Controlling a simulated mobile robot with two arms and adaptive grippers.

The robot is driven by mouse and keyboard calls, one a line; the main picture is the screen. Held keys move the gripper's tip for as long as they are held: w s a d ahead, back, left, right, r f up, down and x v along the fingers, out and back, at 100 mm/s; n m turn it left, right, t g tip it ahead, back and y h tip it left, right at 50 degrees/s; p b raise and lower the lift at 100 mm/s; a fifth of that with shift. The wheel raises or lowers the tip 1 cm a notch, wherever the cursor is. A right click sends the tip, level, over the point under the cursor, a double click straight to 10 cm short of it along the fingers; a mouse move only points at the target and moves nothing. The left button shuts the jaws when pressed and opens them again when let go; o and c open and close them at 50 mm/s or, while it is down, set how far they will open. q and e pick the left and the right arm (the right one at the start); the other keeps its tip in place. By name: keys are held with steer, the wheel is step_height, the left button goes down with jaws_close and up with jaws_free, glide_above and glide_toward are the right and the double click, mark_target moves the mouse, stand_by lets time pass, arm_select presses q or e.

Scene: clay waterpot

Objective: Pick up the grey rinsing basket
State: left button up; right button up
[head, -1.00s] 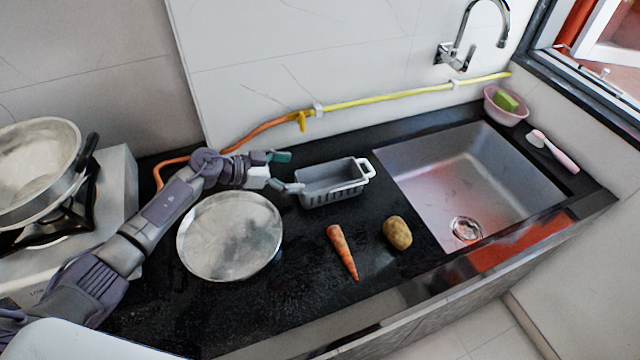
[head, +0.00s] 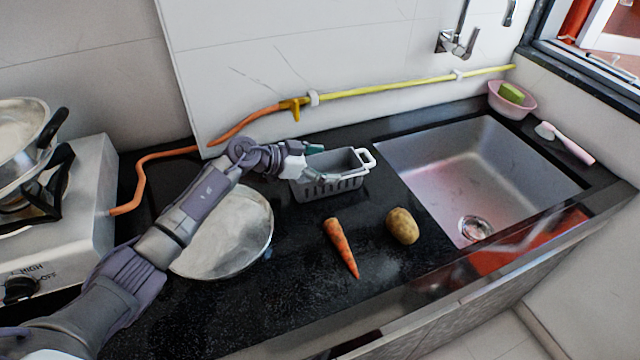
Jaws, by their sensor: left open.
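The grey rinsing basket (head: 334,187) stands on the black counter, left of the sink. It is a rectangular basket with slotted sides and a white handle at its right end. My left gripper (head: 322,163) is open at the left part of the basket. One teal-tipped finger shows over the back left of the basket and the other finger shows at its front left. I cannot tell whether either finger touches the basket. The gripper hides the basket's left end. My right gripper is not in view.
A round metal lid or pan (head: 228,240) lies partly under my left arm. A carrot (head: 341,247) and a potato (head: 402,226) lie in front of the basket. The sink (head: 470,170) is to the right. A gas stove (head: 70,220) stands at the left, with a hose along the wall.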

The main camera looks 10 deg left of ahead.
arm_select(q)
steer(key=shift+a, duration=0.1)
steer(key=c, duration=1)
steer(key=shift+r, duration=0.1)
steer(key=shift+c, duration=0.3)
steer(key=shift+r, duration=0.1)
